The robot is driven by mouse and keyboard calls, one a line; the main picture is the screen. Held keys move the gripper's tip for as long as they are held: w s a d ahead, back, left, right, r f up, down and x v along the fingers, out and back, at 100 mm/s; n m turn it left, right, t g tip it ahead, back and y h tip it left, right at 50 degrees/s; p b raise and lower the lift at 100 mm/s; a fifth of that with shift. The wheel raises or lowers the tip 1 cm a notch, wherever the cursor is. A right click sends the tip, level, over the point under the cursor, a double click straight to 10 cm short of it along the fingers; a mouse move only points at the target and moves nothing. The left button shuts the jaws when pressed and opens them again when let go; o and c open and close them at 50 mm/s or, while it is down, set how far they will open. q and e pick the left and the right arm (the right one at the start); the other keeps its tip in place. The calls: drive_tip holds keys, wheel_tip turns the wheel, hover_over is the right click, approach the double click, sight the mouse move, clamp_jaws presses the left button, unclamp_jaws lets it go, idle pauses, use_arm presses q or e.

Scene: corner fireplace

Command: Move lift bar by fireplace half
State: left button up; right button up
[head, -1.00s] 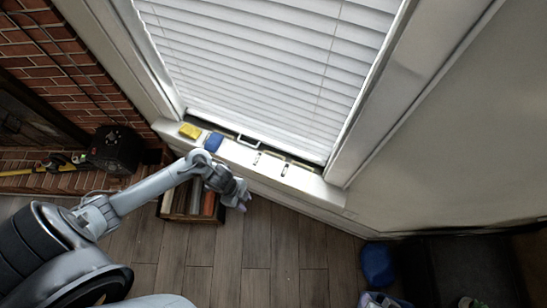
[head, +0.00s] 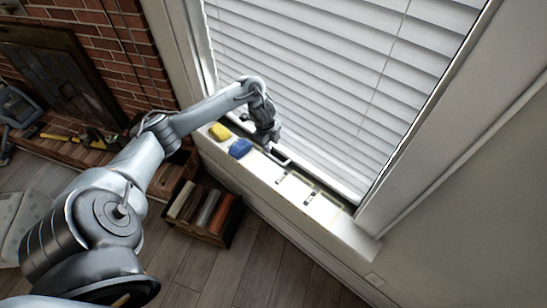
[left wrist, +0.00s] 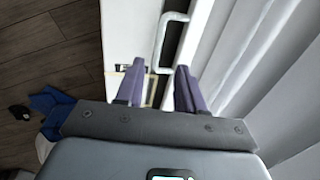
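The lift bar (head: 281,157) is a pale U-shaped handle low on the window, just above the sill (head: 225,152). In the left wrist view the lift bar (left wrist: 164,42) lies straight ahead, with its near end close to the space between my fingertips. My left gripper (head: 270,142) is over the sill, just left of the bar. In the left wrist view its two purple fingers (left wrist: 157,70) are apart with nothing clamped between them. I cannot tell whether a finger touches the bar. My right gripper is not in view.
White blinds (head: 310,80) hang close behind the bar. A yellow sponge (head: 219,131) and a blue item (head: 240,148) sit on the sill to the left. A box of books (head: 203,212) stands on the floor below. A brick fireplace (head: 110,45) is at the left.

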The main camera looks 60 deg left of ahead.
use_arm(q)
drive_tip(key=f+b, duration=0.1)
drive_tip(key=f, duration=0.2)
drive_tip(key=w+f, duration=0.1)
drive_tip(key=f, duration=0.1)
drive_tip(key=f+b, duration=0.1)
drive_tip(key=f, duration=0.2)
drive_tip(key=shift+w+a+f+b, duration=0.2)
drive_tip(key=shift+a+f+b, duration=0.05)
drive_tip(key=shift+f+b, duration=0.1)
clamp_jaws()
